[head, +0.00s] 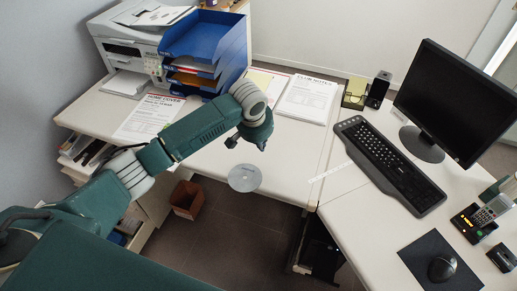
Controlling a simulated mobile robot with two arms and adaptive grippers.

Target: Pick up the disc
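The disc (245,178) is flat, round and grey with a small mark at its centre. It lies at the front edge of the left desk, and its near side seems to stick out past the edge. My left gripper (247,144) points down above and just behind the disc, apart from it. Its dark fingertips stand apart with nothing seen between them, so it looks open. My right gripper is not in view.
Blue stacked trays (207,50), a printer (135,45) and papers (305,97) stand behind. A keyboard (388,163), monitor (460,100), phone (482,216) and mouse (442,268) are on the right desk. A brown bin (187,199) is on the floor. The desk around the disc is clear.

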